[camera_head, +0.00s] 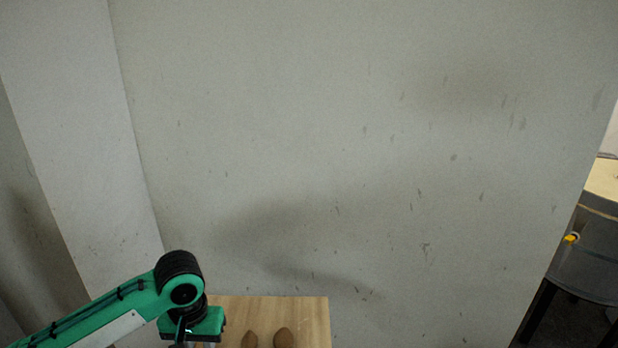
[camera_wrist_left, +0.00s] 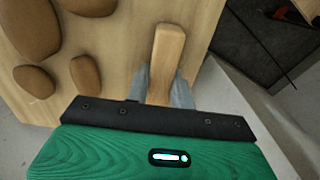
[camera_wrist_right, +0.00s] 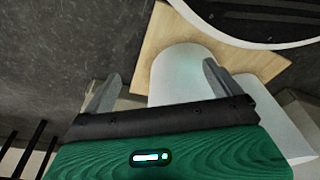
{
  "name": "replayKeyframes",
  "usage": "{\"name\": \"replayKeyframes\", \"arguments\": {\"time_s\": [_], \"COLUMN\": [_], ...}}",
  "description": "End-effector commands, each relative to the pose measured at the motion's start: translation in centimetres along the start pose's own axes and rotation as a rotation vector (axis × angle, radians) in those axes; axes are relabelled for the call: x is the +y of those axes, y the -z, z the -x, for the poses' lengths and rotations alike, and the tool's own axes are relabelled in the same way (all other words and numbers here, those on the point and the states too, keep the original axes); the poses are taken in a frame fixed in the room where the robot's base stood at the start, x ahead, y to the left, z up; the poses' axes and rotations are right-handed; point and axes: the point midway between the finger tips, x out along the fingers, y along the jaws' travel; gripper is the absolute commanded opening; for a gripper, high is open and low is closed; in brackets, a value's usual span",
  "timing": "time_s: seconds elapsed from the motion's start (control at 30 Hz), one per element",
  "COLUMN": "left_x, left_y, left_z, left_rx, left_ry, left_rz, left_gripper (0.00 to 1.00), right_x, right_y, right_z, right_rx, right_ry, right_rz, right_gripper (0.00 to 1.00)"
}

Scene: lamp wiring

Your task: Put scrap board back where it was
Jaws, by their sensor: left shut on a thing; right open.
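In the left wrist view my left gripper (camera_wrist_left: 162,78) is shut on a rounded light-brown wooden piece (camera_wrist_left: 168,45), which stands out over a pale wooden board (camera_wrist_left: 120,30). I cannot tell whether the piece is joined to that board, or which wood is the scrap board. The head view shows a pale wooden board (camera_head: 290,308) at the bottom edge, beside my left wrist; the left fingers are hidden there. In the right wrist view my right gripper (camera_wrist_right: 160,80) is open, with a white rounded body (camera_wrist_right: 180,72) beyond its fingers and a pale wooden board (camera_wrist_right: 155,38) behind.
Several brown rounded pieces (camera_wrist_left: 37,80) are on the board in the left wrist view. A large grey wall (camera_head: 350,130) fills the head view. A dark table or stand (camera_head: 590,260) is at far right. A white-rimmed dark round thing (camera_wrist_right: 270,15) is at the right wrist view's top.

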Motion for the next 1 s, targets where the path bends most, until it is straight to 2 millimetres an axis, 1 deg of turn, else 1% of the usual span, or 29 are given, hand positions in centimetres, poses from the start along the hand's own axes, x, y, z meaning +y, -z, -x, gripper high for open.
{"name": "replayKeyframes", "arguments": {"time_s": [0.03,0.3,0.5,0.8,1.0], "left_x": [0.0,0.0,0.0,0.0,0.0], "left_y": [-0.2,-1.4,-2.4,-3.7,-4.3], "left_z": [1.0,3.0,4.5,6.8,7.6], "left_rx": [0.001,0.001,0.000,0.000,0.000], "left_ry": [-0.001,-0.002,-0.003,-0.004,-0.005], "left_rz": [0.000,-0.001,-0.001,-0.002,-0.002], "left_gripper": [0.00,0.00,0.00,0.00,0.00], "right_x": [0.0,0.3,0.5,0.9,1.2], "right_y": [-0.8,-5.3,-9.0,-14.8,-17.5], "right_z": [-0.1,-2.3,-3.2,-3.4,-3.2], "right_rx": [-0.010,-0.040,-0.062,-0.094,-0.107], "right_ry": [0.000,-0.003,-0.006,-0.009,-0.011], "right_rz": [0.001,0.008,0.012,0.020,0.023], "right_gripper": [0.95,0.95,0.95,0.95,0.95]}}
